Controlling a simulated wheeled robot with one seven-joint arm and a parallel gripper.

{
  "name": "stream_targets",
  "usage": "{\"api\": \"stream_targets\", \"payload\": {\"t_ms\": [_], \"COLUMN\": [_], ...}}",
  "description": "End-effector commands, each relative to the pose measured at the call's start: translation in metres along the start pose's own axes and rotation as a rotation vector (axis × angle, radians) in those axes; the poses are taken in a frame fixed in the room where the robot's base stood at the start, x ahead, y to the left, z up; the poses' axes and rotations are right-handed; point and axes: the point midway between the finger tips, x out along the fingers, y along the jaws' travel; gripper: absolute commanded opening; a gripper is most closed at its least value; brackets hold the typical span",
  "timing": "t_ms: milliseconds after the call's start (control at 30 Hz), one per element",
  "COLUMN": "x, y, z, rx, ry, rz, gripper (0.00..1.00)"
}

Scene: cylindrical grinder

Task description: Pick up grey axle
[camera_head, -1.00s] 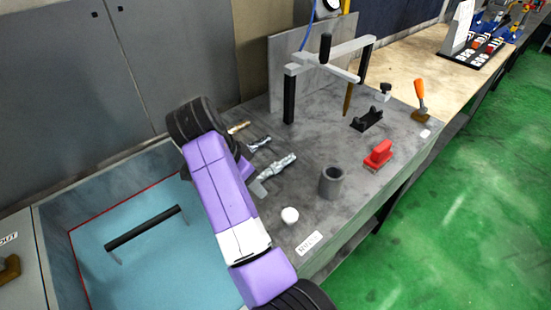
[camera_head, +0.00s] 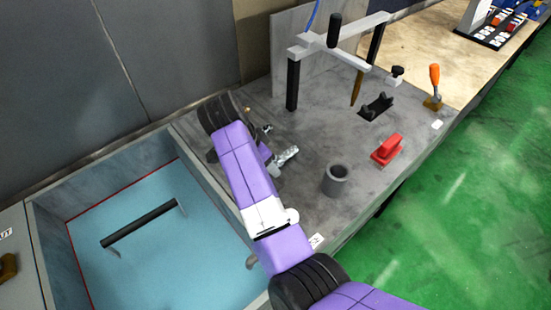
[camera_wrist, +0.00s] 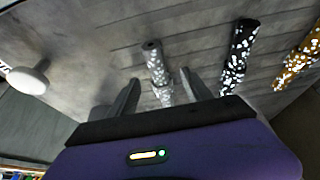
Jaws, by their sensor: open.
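The grey axle (camera_wrist: 155,62), mottled light grey and stepped, lies on the grey worktop. In the wrist view it runs between the two fingers of my gripper (camera_wrist: 160,80). The fingers are open, one on each side, and contact cannot be told. In the head view the grey axle (camera_head: 285,157) shows as a silvery piece beside my gripper, partly hidden by my arm. A black-and-white axle (camera_wrist: 238,55) and a gold-and-white axle (camera_wrist: 302,58) lie to its right in the wrist view.
A white knob (camera_wrist: 28,77) stands left of the axles. A grey cup (camera_head: 336,181), a red block (camera_head: 387,149), a black holder (camera_head: 376,106) and a frame with a black handle (camera_head: 334,30) stand on the worktop. A blue-floored basin (camera_head: 175,265) lies left.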

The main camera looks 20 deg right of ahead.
Motion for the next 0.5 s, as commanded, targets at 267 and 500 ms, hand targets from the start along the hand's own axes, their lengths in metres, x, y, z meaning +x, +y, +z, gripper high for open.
{"api": "stream_targets", "payload": {"t_ms": [267,500], "x": [0.015,0.015], "y": [-0.001,-0.001], "z": [0.000,0.001], "rx": [0.000,0.000], "ry": [-0.001,-0.001], "rz": [-0.002,-0.002], "gripper": [0.58,0.34]}}
